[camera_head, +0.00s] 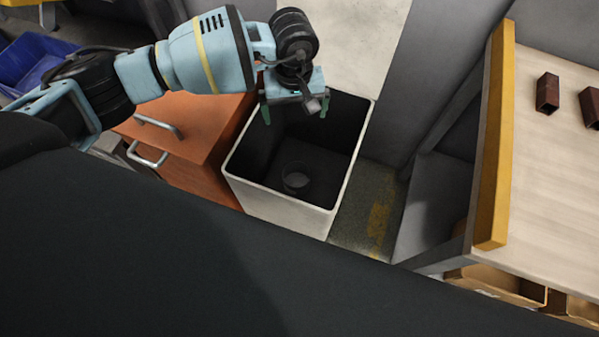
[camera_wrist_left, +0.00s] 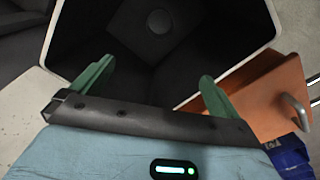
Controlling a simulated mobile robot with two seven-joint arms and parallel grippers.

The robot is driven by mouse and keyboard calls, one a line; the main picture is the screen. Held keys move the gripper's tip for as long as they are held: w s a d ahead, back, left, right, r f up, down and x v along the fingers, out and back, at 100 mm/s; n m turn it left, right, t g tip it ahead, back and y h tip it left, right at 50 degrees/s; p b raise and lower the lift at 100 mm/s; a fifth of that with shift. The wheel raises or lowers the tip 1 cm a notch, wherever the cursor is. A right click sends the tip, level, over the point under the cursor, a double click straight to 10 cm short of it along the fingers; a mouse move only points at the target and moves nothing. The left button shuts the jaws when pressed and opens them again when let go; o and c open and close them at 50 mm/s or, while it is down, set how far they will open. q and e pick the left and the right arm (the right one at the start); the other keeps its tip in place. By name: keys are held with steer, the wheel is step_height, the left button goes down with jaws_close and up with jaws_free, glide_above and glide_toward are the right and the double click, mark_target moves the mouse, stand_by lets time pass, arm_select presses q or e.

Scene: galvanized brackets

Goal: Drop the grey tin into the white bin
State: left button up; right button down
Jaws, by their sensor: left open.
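The white bin (camera_head: 285,212) stands on the floor, open at the top, with a dark inside. The grey tin (camera_head: 295,178) is inside the bin, on its bottom, and looks dark in the shade. In the left wrist view a round shape, apparently the tin (camera_wrist_left: 160,20), shows in the dark inside of the bin (camera_wrist_left: 35,100). My left gripper (camera_head: 295,110) is over the far part of the bin's opening, pointing down. Its green fingers are apart with nothing between them, as the left wrist view (camera_wrist_left: 156,72) also shows. My right gripper is not in view.
An orange drawer cabinet (camera_head: 195,135) with metal handles stands just left of the bin. A wooden table (camera_head: 550,190) with a yellow edge is at the right, bearing brown rectangular tubes (camera_head: 548,92). A blue crate (camera_head: 30,62) is at the far left.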

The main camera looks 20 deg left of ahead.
arm_select(q)
steer(key=shift+r, duration=1.15)
